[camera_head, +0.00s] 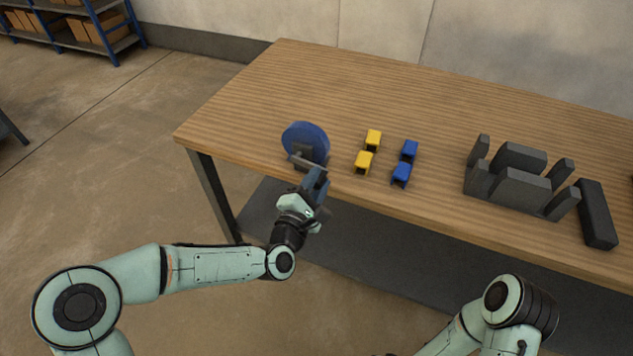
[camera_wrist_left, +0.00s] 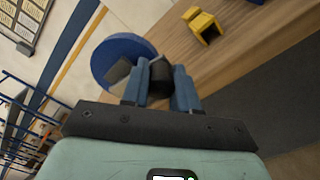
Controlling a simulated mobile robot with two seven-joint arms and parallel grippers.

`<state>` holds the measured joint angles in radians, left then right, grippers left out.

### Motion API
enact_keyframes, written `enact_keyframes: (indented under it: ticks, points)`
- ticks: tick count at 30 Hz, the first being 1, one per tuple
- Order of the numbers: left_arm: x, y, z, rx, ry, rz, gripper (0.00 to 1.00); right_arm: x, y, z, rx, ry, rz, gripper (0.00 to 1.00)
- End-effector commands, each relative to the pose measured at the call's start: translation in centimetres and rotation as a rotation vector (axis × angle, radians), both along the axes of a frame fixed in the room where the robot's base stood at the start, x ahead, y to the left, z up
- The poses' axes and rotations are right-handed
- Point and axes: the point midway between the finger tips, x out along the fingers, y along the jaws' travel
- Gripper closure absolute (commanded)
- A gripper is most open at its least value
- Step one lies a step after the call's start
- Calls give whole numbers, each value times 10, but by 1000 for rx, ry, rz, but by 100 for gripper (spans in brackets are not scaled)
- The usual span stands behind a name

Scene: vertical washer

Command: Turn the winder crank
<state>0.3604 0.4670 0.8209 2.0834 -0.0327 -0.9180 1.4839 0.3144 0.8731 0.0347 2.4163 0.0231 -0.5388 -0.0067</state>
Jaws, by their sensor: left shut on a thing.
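The winder (camera_head: 305,140) stands near the left front corner of the table, with a round blue disc and a grey crank arm (camera_head: 307,162) on its near side. My left gripper (camera_head: 317,181) reaches up to the crank from the table's front edge. In the left wrist view, the blue fingers of this gripper (camera_wrist_left: 160,90) are shut on the dark crank handle (camera_wrist_left: 160,73), one finger on each side. The blue disc (camera_wrist_left: 118,58) shows just beyond it. The fingers partly hide the crank. My right gripper is out of view; only part of that arm shows at the bottom right.
The wooden table (camera_head: 300,75) has free room behind the winder. A dark slotted rack (camera_head: 515,190) and a black bar (camera_head: 597,215) are farther right. Shelving (camera_head: 75,30) stands far left.

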Motion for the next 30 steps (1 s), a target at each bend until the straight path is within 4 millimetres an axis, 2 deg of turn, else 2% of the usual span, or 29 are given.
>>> enact_keyframes:
  ticks: [7, 8, 9, 10, 18, 22, 26, 30]
  points:
    - [-1, -1, -1, 0, 3, -2, 100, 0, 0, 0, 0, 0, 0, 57]
    - [-1, -1, -1, 0, 3, -2, 62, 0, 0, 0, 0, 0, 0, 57]
    - [-1, -1, -1, 1, 2, -2, 49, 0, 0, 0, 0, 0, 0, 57]
    - [0, 0, -1, 1, 2, -2, 46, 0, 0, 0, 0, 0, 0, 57]
    - [-1, 0, 0, 1, 0, -1, 46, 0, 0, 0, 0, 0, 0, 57]
    - [-8, 3, 0, 3, 0, -1, 46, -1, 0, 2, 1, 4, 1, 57]
    - [-26, 10, 0, 6, 1, 0, 46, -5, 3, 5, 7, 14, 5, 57]
    - [-58, 22, 1, 7, 1, 0, 46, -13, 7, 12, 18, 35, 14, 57]
